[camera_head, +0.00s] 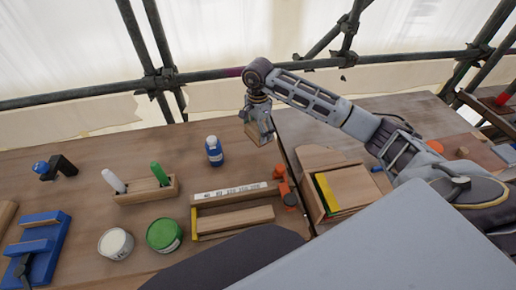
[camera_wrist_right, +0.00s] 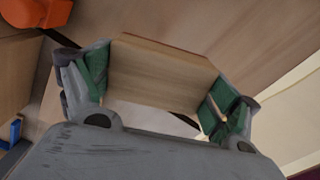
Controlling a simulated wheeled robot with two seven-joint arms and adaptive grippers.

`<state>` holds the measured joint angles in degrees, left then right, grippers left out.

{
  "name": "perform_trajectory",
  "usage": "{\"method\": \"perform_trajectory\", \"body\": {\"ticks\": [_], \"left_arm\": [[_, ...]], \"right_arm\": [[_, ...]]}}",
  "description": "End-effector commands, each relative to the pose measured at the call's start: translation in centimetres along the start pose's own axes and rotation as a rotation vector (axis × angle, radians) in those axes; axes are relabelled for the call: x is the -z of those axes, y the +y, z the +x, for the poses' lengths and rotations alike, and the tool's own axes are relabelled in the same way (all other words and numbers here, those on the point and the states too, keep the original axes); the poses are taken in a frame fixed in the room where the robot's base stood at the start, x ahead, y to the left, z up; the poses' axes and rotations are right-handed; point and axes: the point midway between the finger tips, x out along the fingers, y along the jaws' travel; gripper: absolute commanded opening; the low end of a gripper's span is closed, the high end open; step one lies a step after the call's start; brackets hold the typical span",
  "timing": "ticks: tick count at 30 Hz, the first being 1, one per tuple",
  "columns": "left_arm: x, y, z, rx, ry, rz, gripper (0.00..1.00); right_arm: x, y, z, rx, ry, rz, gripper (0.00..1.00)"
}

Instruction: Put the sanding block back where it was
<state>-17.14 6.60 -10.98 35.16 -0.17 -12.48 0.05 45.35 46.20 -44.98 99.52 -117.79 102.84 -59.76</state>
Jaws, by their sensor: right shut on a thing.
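My right gripper (camera_head: 259,122) is up over the far middle of the bench, fingers pointing down. It is shut on a wooden block, the sanding block (camera_head: 262,132), which hangs between the fingers and looks clear of the bench. In the right wrist view the block (camera_wrist_right: 160,75) fills the space between the two green-padded fingers (camera_wrist_right: 155,95). A wooden rack with a numbered white label (camera_head: 235,192) lies nearer on the bench, below the gripper in the picture. Its yellow end is at the left. My left gripper is not in view.
An orange clamp (camera_head: 283,181) stands at the rack's right end. A blue-labelled bottle (camera_head: 214,151), a marker holder (camera_head: 147,191), a green-lidded can (camera_head: 164,235) and a white can (camera_head: 115,244) are left. A wooden box (camera_head: 350,185) is right. Scaffold poles run behind.

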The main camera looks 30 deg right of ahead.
Motion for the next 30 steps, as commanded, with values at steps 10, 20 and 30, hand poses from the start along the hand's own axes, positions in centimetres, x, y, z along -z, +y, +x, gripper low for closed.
{"method": "perform_trajectory", "body": {"ticks": [10, 20, 30], "left_arm": [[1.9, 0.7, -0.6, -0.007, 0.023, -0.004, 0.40], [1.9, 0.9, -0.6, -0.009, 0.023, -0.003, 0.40], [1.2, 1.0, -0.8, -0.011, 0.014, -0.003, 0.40]], "right_arm": [[0.0, 0.1, 4.4, -0.002, -0.001, 0.000, 0.67], [0.0, 0.0, 5.2, 0.001, 0.000, 0.000, 0.67], [0.0, 0.1, 6.7, -0.002, -0.001, 0.001, 0.67]]}}
